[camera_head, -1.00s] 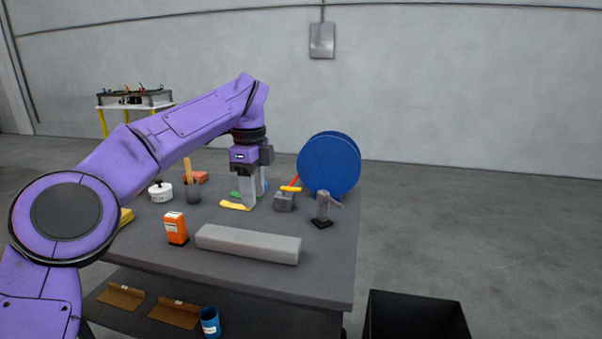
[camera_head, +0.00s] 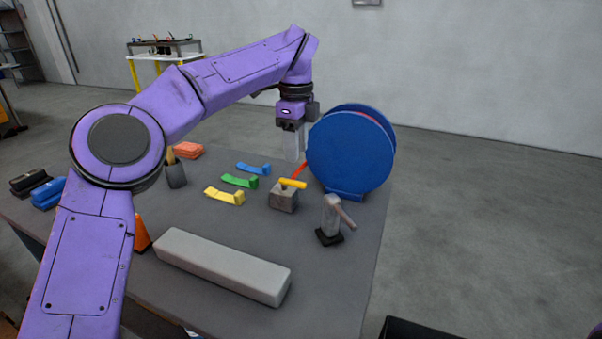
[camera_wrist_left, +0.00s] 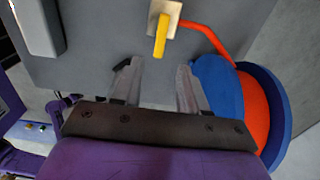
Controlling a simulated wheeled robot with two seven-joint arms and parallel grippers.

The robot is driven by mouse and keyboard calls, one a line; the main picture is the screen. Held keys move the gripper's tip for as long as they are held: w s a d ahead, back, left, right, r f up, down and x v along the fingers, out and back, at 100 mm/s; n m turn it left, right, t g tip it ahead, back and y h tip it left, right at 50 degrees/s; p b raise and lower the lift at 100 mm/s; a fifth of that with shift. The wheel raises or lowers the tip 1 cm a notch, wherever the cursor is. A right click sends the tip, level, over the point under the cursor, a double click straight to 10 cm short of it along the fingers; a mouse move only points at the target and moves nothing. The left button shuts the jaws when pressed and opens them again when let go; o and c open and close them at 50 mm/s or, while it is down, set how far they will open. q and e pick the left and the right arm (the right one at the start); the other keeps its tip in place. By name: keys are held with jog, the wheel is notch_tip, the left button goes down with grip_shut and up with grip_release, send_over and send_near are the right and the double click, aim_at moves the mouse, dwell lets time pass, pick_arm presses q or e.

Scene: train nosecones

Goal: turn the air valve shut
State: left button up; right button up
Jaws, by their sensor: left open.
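The air valve (camera_head: 284,198) is a grey block with a yellow lever handle (camera_head: 293,184) on top, standing on the grey table. A red hose (camera_head: 300,170) runs from it to the blue reel. In the left wrist view the yellow handle (camera_wrist_left: 160,38) shows ahead of the fingers, on the pale valve body (camera_wrist_left: 165,12). My left gripper (camera_head: 296,158) points down above and behind the valve. In the left wrist view its two fingers (camera_wrist_left: 158,88) are apart with nothing between them, clear of the handle. My right gripper is not in view.
The blue reel (camera_head: 350,150) stands close to the right of my left gripper. A grey hammer-like tool (camera_head: 332,218) stands to the valve's right. Yellow, green and blue pieces (camera_head: 238,181) lie to its left. A long grey block (camera_head: 222,264) lies in front.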

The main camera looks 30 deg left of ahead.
aim_at(296, 182)
pick_arm(q)
notch_tip(296, 182, down, 7)
jog(key=shift+a+f+b, duration=0.1)
jog(key=shift+a+b, duration=0.05)
jog(key=shift+b, duration=0.3)
jog(key=shift+f, duration=0.35)
grip_shut()
